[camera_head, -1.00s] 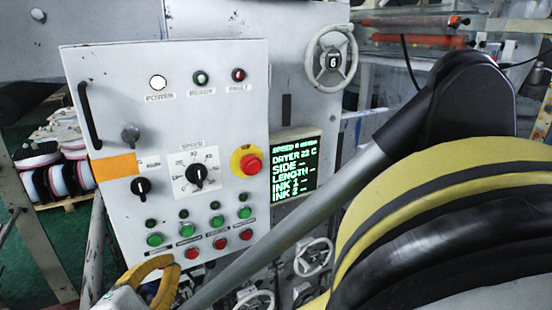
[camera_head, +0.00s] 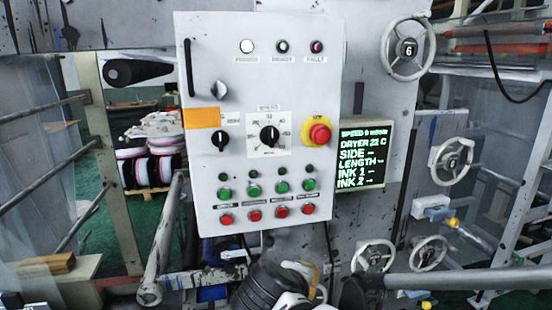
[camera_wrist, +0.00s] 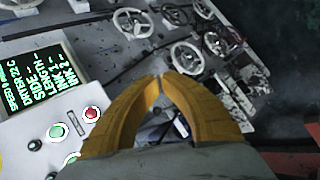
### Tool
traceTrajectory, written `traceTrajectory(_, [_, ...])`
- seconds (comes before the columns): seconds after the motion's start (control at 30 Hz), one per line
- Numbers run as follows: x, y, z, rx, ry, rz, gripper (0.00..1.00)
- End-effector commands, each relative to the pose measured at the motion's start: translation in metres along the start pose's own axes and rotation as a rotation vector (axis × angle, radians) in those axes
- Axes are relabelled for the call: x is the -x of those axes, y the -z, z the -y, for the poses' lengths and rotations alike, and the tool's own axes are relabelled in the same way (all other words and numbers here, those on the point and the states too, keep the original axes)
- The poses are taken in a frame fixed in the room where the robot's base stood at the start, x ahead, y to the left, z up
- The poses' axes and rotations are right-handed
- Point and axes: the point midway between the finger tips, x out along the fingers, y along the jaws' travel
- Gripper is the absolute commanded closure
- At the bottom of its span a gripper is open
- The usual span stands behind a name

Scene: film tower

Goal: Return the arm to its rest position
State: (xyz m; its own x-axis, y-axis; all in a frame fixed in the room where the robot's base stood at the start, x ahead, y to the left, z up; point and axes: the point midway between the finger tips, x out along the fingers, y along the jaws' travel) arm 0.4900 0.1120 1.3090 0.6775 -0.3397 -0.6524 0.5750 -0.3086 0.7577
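My gripper (camera_head: 308,272) is low in the head view, in front of the machine and below the grey control panel (camera_head: 300,80). It is partly hidden by my own wrist. In the wrist view, the two curved yellow fingers of my gripper (camera_wrist: 159,79) meet at their tips, with nothing seen between them. My arm lies low along the bottom right of the head view, clear of the panel's face. The panel carries a speed dial (camera_head: 269,136), a red stop button on yellow (camera_head: 319,133), and rows of green and red buttons.
A green-text display (camera_head: 362,156) is right of the panel. Several white handwheels, one at the upper right (camera_head: 386,50), stick out from the machine. A grey bar (camera_head: 161,245) stands at left. Stacked reels (camera_head: 147,170) are behind. A ladder-like frame (camera_head: 520,190) is at right.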

Motion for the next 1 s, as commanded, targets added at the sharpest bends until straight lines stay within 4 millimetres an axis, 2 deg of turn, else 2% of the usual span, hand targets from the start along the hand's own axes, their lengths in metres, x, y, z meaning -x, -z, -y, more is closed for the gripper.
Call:
traceTrajectory(0.03, [-0.026,-0.029,0.028,-0.098,0.052,0.006,1.00])
traceTrajectory(0.2, [-0.061,-0.100,0.094,-0.478,0.224,-0.004,1.00])
traceTrajectory(0.33, [-0.077,-0.137,0.144,-0.775,0.318,-0.019,1.00])
traceTrajectory(0.4, [-0.083,-0.150,0.165,-0.912,0.354,-0.029,1.00])
traceTrajectory(0.5, [-0.087,-0.161,0.186,-1.063,0.387,-0.043,1.00])
traceTrajectory(0.7, [-0.088,-0.167,0.199,-1.193,0.412,-0.058,1.00])
traceTrajectory(1.0, [-0.086,-0.167,0.197,-1.194,0.413,-0.059,1.00])
